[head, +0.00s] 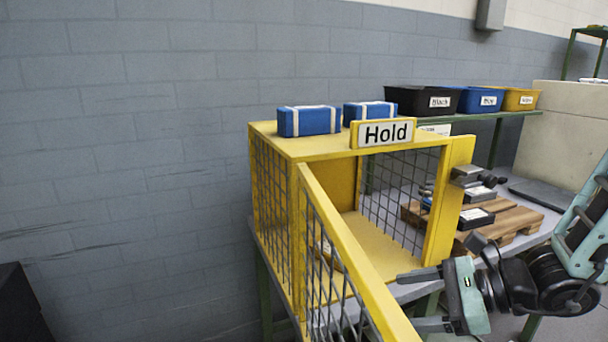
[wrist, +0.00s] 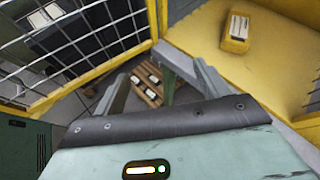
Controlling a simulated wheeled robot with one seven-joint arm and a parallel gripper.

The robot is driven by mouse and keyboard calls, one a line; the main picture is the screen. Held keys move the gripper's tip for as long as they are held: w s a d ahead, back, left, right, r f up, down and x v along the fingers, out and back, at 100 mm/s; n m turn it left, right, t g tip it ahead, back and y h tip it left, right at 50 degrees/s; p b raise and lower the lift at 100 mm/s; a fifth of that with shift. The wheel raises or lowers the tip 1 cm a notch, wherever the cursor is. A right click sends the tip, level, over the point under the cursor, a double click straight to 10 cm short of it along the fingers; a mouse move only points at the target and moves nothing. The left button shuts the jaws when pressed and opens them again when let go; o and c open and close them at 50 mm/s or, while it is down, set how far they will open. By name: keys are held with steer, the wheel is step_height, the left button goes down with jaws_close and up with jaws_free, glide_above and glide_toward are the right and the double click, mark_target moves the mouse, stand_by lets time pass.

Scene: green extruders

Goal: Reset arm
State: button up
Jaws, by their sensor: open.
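My gripper (head: 420,300) is at the lower right of the head view, in front of the yellow "Hold" cage (head: 275,140). Its two fingers point left and stand apart, with nothing between them. The wrist view also shows the open, empty fingers (wrist: 160,85). The cage's mesh door (head: 350,270) stands open, to the left of my gripper. A yellow object with a white label (wrist: 238,30) lies on the cage floor in the wrist view. In the head view, the door mesh partly hides the cage floor.
Two blue cases (head: 308,121) sit on the cage top, behind the "Hold" sign (head: 383,133). Black (head: 422,100), blue (head: 480,99) and yellow (head: 522,99) bins stand on a rear shelf. A wooden pallet (head: 520,222) carries dark items right of the cage.

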steer(key=s+a+r+n+g+h+p, duration=0.2)
steer(key=s+a+n+g, duration=0.15)
steer(key=s+n, duration=0.35)
steer(key=s+a+r+n+g+h+p, duration=0.25)
steer(key=s+n+g, duration=0.25)
steer(key=s+n, duration=0.25)
steer(key=s+d+r+n+t+h+p, duration=0.2)
steer(key=s+r+n+t+h, duration=0.2)
steer(key=n, duration=0.9)
steer(key=r+h, duration=0.1)
steer(key=h, duration=0.2)
steer(key=shift+d+r+n, duration=0.15)
steer(key=shift+r+n, duration=0.1)
steer(key=shift+n, duration=0.1)
